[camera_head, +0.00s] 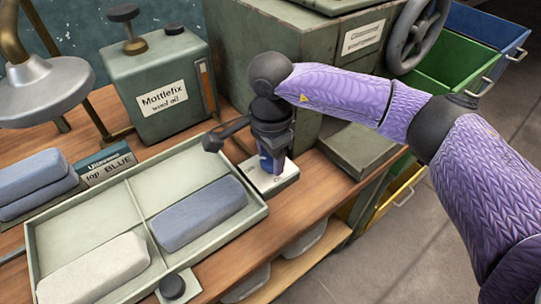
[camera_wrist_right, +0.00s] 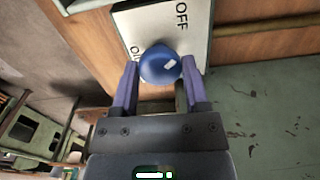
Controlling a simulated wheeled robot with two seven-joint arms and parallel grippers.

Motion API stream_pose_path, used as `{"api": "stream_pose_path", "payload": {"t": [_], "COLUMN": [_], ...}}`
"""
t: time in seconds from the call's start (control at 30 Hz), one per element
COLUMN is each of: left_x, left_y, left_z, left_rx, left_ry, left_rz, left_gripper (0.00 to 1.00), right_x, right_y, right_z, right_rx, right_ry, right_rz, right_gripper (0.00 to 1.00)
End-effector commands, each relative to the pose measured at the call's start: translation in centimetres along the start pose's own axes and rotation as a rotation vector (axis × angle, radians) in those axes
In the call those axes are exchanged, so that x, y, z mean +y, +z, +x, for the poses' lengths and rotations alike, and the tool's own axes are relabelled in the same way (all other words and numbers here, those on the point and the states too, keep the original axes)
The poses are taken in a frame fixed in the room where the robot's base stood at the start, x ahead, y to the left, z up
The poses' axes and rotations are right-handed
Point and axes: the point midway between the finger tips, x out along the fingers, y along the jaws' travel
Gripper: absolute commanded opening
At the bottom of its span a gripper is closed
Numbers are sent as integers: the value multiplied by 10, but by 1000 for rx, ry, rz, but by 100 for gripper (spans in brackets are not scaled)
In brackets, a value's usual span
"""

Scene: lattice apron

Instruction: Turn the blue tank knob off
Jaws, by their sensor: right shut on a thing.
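The blue knob (camera_wrist_right: 160,65) is round, with a short white mark on the right part of its face. It sits on a white plate (camera_wrist_right: 130,22) that reads OFF at the upper right; another word at the left is partly hidden. My right gripper (camera_wrist_right: 160,84) has its two purple fingers on either side of the knob, shut on it. In the head view the right gripper (camera_head: 272,164) points down at the white plate (camera_head: 284,180) on the bench, and its fingers mostly hide the knob. My left gripper is not in view.
A pale green divided tray (camera_head: 130,200) holds a blue block (camera_head: 200,213) and a whitish block (camera_head: 95,272). A green Mottlefix tank (camera_head: 155,90) and a larger green cabinet (camera_head: 240,50) stand behind. A grey lamp-like head (camera_head: 45,90) hangs at left. Open drawers (camera_head: 450,60) stand at right.

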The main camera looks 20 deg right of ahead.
Motion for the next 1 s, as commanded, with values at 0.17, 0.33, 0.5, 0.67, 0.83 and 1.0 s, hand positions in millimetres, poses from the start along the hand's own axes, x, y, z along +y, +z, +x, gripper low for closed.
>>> {"api": "stream_pose_path", "payload": {"t": [0.17,0.33,0.5,0.67,0.83,1.0], "left_x": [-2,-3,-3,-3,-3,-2], "left_y": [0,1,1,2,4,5], "left_z": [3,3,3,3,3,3], "left_rx": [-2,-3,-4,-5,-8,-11], "left_ry": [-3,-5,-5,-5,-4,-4], "left_rz": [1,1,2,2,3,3], "left_gripper": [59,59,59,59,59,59], "right_x": [-1,0,0,0,0,0], "right_y": [0,0,0,0,0,0], "right_z": [0,-1,-1,-1,-1,0], "right_rx": [0,0,0,0,0,0], "right_ry": [-3,-3,-2,-3,-2,-1], "right_rz": [-50,-72,-78,-77,-77,-76], "right_gripper": [0,0,0,0,77,93]}}
